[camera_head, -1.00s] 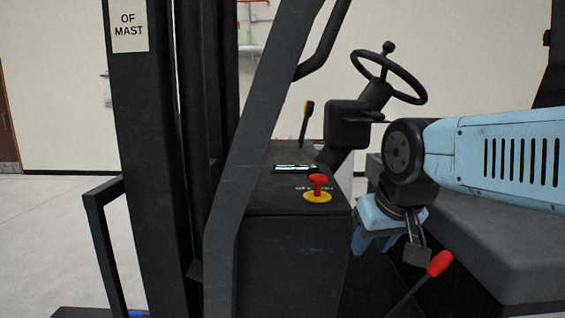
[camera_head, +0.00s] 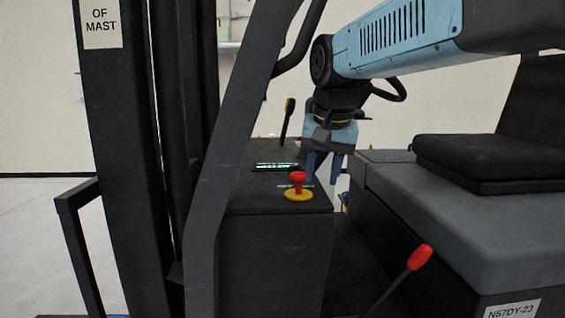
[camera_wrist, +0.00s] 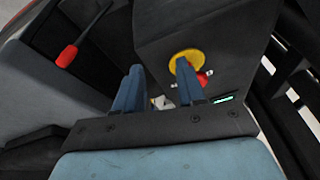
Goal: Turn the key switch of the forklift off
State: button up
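The forklift's console (camera_head: 272,255) stands in the middle of the head view, with a red mushroom button on a yellow base (camera_head: 298,190) and a lit display (camera_head: 276,167) on top. I cannot pick out the key switch for sure; it may be hidden by the gripper or too small. My gripper (camera_head: 323,172) points down at the console's right edge, just right of the red button in the picture. Its two blue fingers are apart with nothing held. In the wrist view the fingers (camera_wrist: 160,68) are spread, and the right one partly covers the red button (camera_wrist: 203,78).
A lever with a red knob (camera_head: 420,257) rises in front of the seat base (camera_head: 450,215). The black mast (camera_head: 110,120) and a slanted post (camera_head: 225,150) stand left. A black-and-yellow lever (camera_head: 289,112) is behind the console. My arm hides most of the steering wheel.

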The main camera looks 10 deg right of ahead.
jog(key=w+r+m, duration=0.1)
jog(key=w+r, duration=0.1)
jog(key=w, duration=0.1)
jog(key=w+r+m+g, duration=0.1)
jog(key=w+r+m, duration=0.1)
jog(key=w, duration=0.1)
jog(key=w+r+m, duration=0.1)
jog(key=w+r, duration=0.1)
jog(key=w, duration=0.1)
jog(key=shift+w+a+r+g, duration=0.1)
jog(key=shift+w+r+g, duration=0.1)
jog(key=shift+g, duration=0.2)
jog(key=w+r+m+g, duration=0.1)
jog(key=w+r+m, duration=0.15)
jog(key=w, duration=0.25)
jog(key=w+r+m+g, duration=0.1)
jog(key=w+m, duration=0.2)
jog(key=w, duration=0.3)
jog(key=f, duration=1.3)
jog(key=shift+s+d+f, duration=0.25)
jog(key=shift+c, duration=0.2)
